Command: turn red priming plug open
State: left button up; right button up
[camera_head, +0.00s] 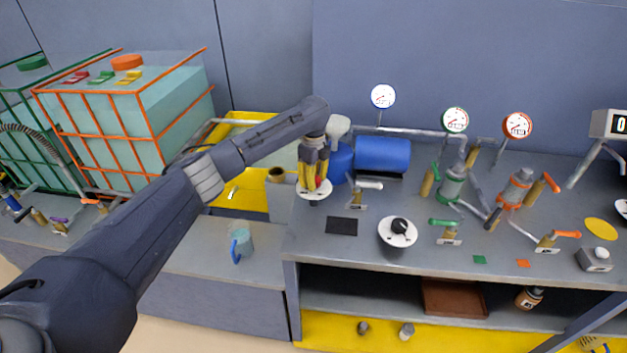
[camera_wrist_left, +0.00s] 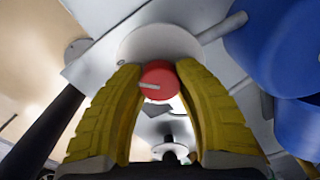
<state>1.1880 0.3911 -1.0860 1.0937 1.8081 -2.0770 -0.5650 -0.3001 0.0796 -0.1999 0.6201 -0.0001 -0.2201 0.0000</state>
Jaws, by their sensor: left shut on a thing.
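The red priming plug (camera_wrist_left: 158,80) is a round red knob with a pale line on its face, in front of a white round plate (camera_wrist_left: 160,42). In the left wrist view, my left gripper (camera_wrist_left: 159,82) has its yellow fingers shut on the plug, one on each side. In the head view, my left gripper (camera_head: 315,184) points down over the white plate (camera_head: 313,194) at the bench's left end. A bit of the red plug (camera_head: 311,185) shows between the fingers there. My right gripper is not in view.
A blue cylinder (camera_head: 383,154) lies just right of the gripper. A lever valve with a white handle (camera_head: 366,184) stands close by.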

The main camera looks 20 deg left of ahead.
pick_arm(q)
jog(key=shift+f+m, duration=0.1)
jog(key=shift+m, duration=1.5)
jog(key=shift+a, duration=0.1)
jog(key=o, duration=1.3)
notch_tip(320, 180, up, 12)
